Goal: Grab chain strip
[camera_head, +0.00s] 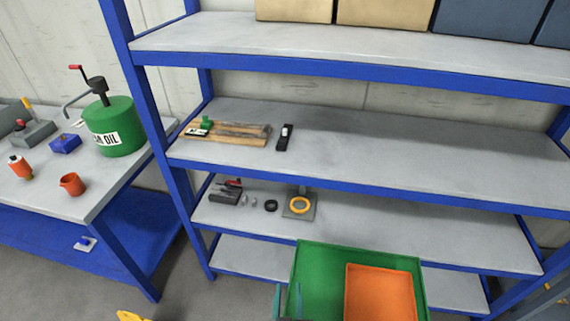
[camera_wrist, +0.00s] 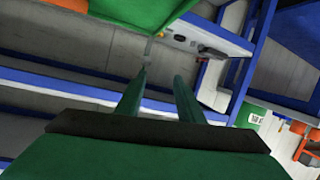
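I cannot single out a chain strip for certain. A dark grey strip (camera_head: 243,129) lies on light wooden boards (camera_head: 215,139) on the middle shelf, at its left end. A slim black item with a white mark (camera_head: 285,137) lies just right of the boards. My gripper (camera_wrist: 162,75) is open and empty in the wrist view, its two green fingers apart. Its fingertips also show at the bottom of the head view (camera_head: 288,303), low in front of the shelves and well away from the boards.
A green tray (camera_head: 318,262) with an orange bin (camera_head: 381,292) stands in front of the lower shelves. A green oil can (camera_head: 112,128) stands on the left bench.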

